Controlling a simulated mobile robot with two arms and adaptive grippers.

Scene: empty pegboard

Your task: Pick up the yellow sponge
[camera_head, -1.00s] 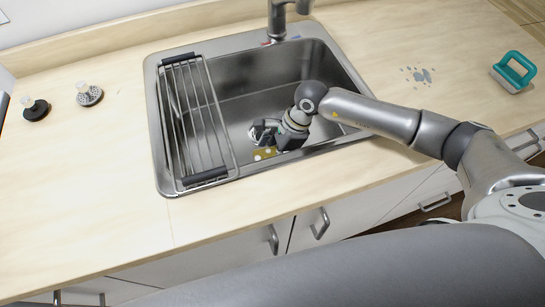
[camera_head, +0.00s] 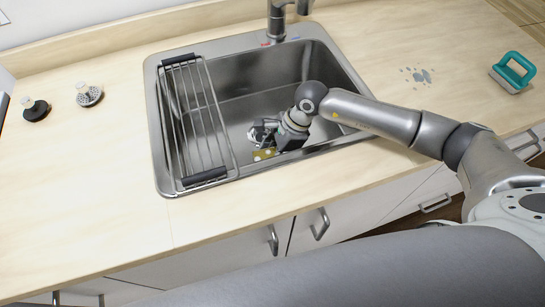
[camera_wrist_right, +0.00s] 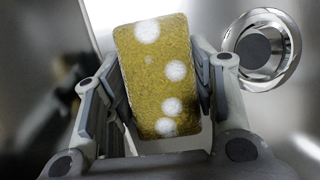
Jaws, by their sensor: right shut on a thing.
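The yellow sponge (camera_wrist_right: 155,85) has white foam-like spots and fills the middle of the right wrist view. It also shows in the head view (camera_head: 264,155), low in the sink near the front wall, partly hidden by my gripper. My right gripper (camera_head: 268,140) reaches down into the sink. In the right wrist view its two fingers (camera_wrist_right: 155,100) press on the sponge's left and right sides, so it is shut on the sponge. My left gripper is not in view.
The steel sink (camera_head: 250,105) surrounds my right gripper, with a drying rack (camera_head: 200,120) across its left side and a faucet (camera_head: 277,20) behind. The drain (camera_wrist_right: 262,50) is beside the sponge. A teal-handled brush (camera_head: 513,72) and two small black-based items (camera_head: 36,110) (camera_head: 89,96) stand on the counter.

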